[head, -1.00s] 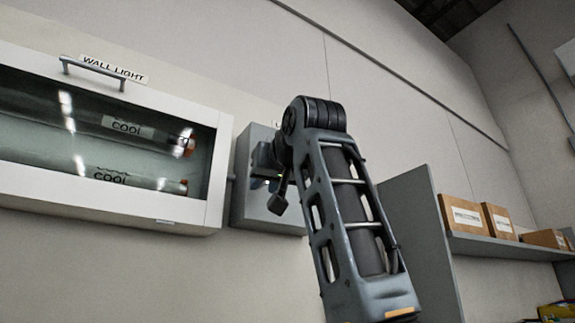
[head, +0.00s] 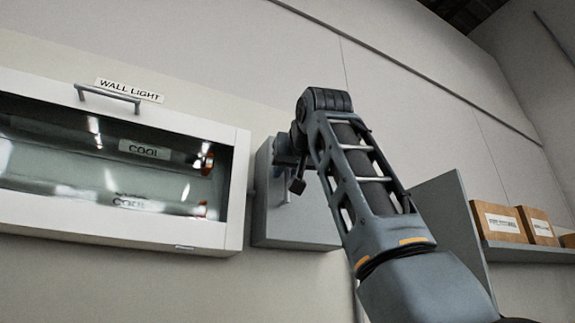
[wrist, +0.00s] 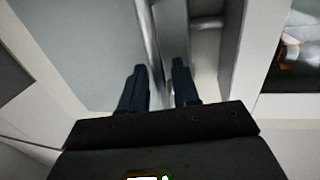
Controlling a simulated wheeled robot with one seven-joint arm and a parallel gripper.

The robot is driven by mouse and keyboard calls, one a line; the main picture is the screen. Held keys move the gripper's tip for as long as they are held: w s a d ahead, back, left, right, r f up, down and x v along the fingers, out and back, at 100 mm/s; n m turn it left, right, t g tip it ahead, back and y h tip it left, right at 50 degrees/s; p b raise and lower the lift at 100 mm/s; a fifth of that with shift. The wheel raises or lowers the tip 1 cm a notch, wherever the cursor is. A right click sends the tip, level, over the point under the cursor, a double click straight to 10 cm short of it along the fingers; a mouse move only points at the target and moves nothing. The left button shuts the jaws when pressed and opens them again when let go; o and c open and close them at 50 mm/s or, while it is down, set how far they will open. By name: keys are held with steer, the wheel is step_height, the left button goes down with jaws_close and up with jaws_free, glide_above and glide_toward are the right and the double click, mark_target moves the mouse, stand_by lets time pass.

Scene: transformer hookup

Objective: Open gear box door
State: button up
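A grey box (head: 300,228), which I take to be the gear box, hangs on the wall right of the wall light. My arm hides much of its front, and whether its door is ajar cannot be told. In the wrist view, a grey panel (wrist: 80,40) of it fills the upper left. A thin metal handle bar (wrist: 150,35) runs down toward my gripper (wrist: 159,85). My gripper's two dark fingers are apart, with the bar's lower end in or just beyond the gap; contact is unclear.
The wall light case (head: 222,232), with a glass front and a handle, is close left of the box. A shelf (head: 520,250) with cardboard boxes (head: 500,222) and a grey side panel stand to the right. The wall above is clear.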

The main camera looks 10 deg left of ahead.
steer(key=shift+w+a, duration=0.1)
steer(key=shift+w, duration=0.05)
steer(key=shift+c, duration=0.4)
jaws_close()
